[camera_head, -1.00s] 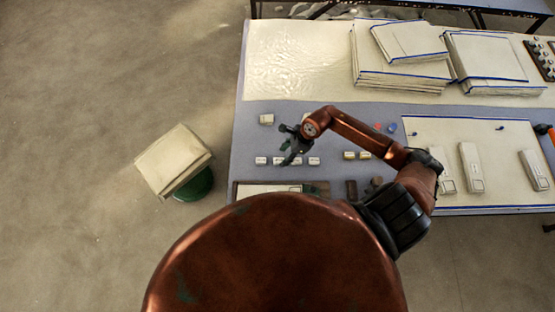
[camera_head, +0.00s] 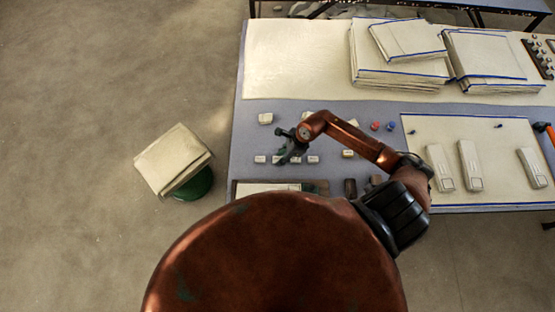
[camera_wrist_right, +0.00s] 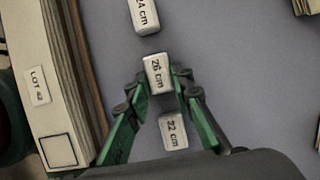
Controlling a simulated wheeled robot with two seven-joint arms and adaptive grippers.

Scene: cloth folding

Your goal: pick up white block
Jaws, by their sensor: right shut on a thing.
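The white block marked "26 cm" (camera_wrist_right: 156,68) sits between the green fingertips of my right gripper (camera_wrist_right: 161,84) in the right wrist view. The gripper is shut on it, with a finger at each side. White blocks marked "24 cm" (camera_wrist_right: 145,16) and "22 cm" (camera_wrist_right: 173,131) lie in line with it, above and below in that view. In the head view my right gripper (camera_head: 285,152) is over the row of small white blocks (camera_head: 313,160) and partly hides them. My left gripper is not in view.
The grey-blue table (camera_head: 245,137) also holds a larger white block (camera_head: 265,118), stacked boards (camera_head: 395,65) and a white panel (camera_head: 485,135) with long pieces.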

